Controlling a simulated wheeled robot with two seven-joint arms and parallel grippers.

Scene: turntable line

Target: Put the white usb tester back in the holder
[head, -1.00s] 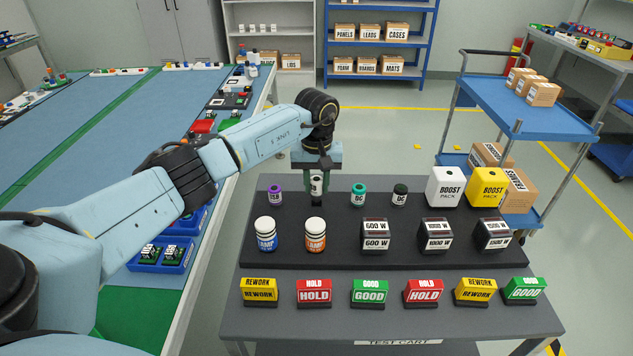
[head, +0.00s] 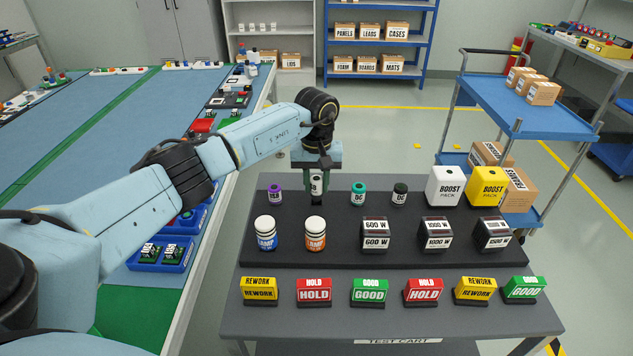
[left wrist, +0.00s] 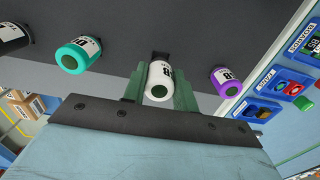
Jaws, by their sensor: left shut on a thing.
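My right gripper is not in view.
A black-capped tester (head: 399,195) and white and yellow boost packs (head: 446,187) stand farther right. A long bench (head: 90,125) runs at left.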

